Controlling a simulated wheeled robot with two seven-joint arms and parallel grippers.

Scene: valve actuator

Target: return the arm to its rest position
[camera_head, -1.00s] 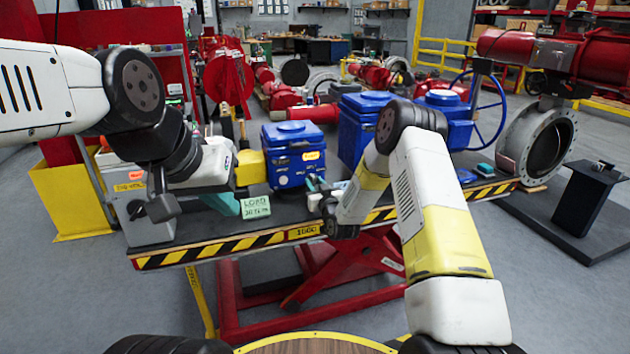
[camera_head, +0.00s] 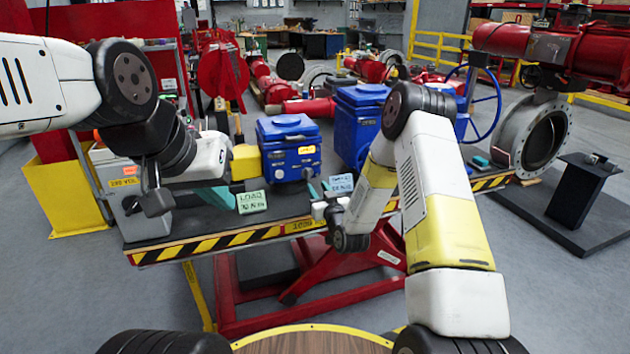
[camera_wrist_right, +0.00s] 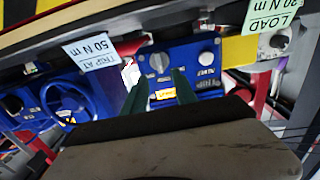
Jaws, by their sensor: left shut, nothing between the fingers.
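My right arm (camera_head: 425,190) reaches over the front of the bench in the head view. Its gripper (camera_head: 318,190) is small there and partly hidden by its wrist, in front of the blue actuator (camera_head: 289,150). In the right wrist view the dark green fingers of the right gripper (camera_wrist_right: 159,82) stand apart with nothing held, facing the actuator's knob panel (camera_wrist_right: 178,65). My left arm (camera_head: 130,85) comes in from the left. The teal fingers of my left gripper (camera_head: 214,197) are over the left part of the bench, partly covered, and empty.
The bench (camera_head: 170,253) has a striped front edge. A green LOAD card (camera_head: 252,202) and a pale blue TRIP card (camera_head: 340,183) stand on it. A yellow block (camera_head: 246,162) adjoins the actuator. A second blue unit (camera_head: 355,128) and a handwheel (camera_head: 485,110) stand to the right.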

